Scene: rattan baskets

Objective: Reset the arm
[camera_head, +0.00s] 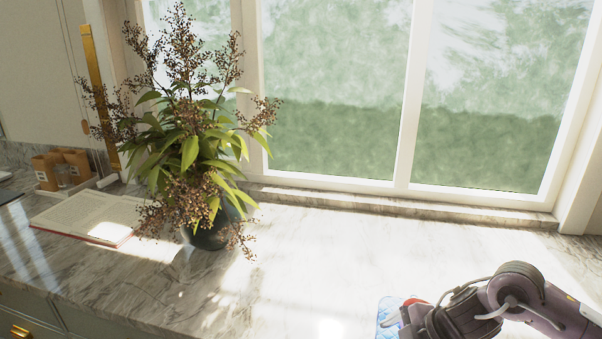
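One of my arms (515,290) comes in from the right edge at the bottom right, so it is my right arm. Its gripper end (405,322) is low in the picture, over the marble counter, partly cut off by the bottom edge. I cannot tell whether its fingers are open or shut. A blue patterned item (387,312) and a bit of something red show beside and behind it, mostly hidden. My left arm and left gripper are not in view.
A potted plant (195,150) stands left of centre on the marble counter (310,260). An open book (95,222) lies left of it, with orange-brown containers (62,168) behind. A window (340,90) closes off the back. The counter's middle is clear and sunlit.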

